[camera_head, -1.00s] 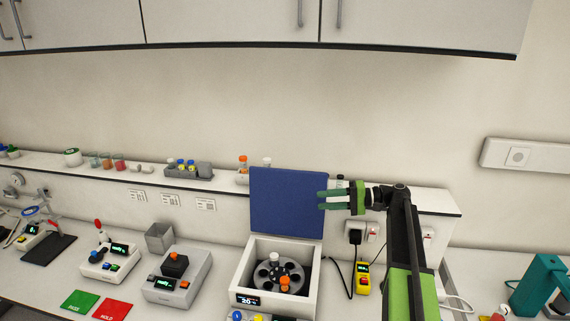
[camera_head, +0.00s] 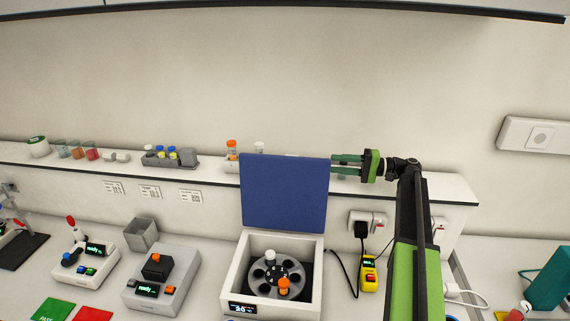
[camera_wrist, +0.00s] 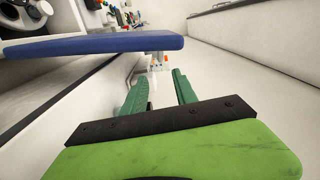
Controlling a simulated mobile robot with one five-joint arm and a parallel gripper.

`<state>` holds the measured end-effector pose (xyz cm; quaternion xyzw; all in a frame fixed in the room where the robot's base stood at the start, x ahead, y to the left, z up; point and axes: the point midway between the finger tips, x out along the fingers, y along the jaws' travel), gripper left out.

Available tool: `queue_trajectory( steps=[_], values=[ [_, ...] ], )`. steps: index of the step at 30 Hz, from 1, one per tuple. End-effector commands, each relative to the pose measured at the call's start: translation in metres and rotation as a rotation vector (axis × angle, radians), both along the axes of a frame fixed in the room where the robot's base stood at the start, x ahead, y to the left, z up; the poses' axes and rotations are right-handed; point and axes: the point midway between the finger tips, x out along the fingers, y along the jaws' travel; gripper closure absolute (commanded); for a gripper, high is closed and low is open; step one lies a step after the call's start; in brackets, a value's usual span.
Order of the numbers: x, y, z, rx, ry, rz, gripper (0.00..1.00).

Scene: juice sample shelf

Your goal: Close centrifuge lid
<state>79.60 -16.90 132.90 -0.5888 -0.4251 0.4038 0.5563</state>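The centrifuge (camera_head: 234,284) is a white box on the bench with its blue lid (camera_head: 284,190) standing upright and open. Its rotor (camera_head: 279,272) shows inside, with a white-capped and an orange-capped tube in it. My gripper (camera_head: 334,163) is at the upper right edge of the lid; its fingertips reach that edge and seem partly hidden behind it. In the wrist view the lid (camera_wrist: 95,44) lies across the upper left, beyond the fingers. The green fingers of my gripper (camera_wrist: 165,88) are apart with nothing between them.
A shelf (camera_head: 215,178) with tubes and a rack (camera_head: 168,158) runs behind the centrifuge. A grey device with an orange knob (camera_head: 160,280) stands to its left. A yellow box (camera_head: 368,275) and a socket with cables (camera_head: 366,222) are to its right.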

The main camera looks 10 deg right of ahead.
Motion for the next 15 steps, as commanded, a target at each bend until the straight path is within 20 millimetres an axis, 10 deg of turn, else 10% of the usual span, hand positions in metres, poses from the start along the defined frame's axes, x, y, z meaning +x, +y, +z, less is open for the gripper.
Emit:
queue_trajectory(
  steps=[8, 15],
  values=[
    [0.005, 0.018, 0.000, 0.000, 0.000, 0.004, 0.66],
    [0.022, 0.073, 0.000, 0.000, 0.000, 0.005, 0.66]
  ],
)
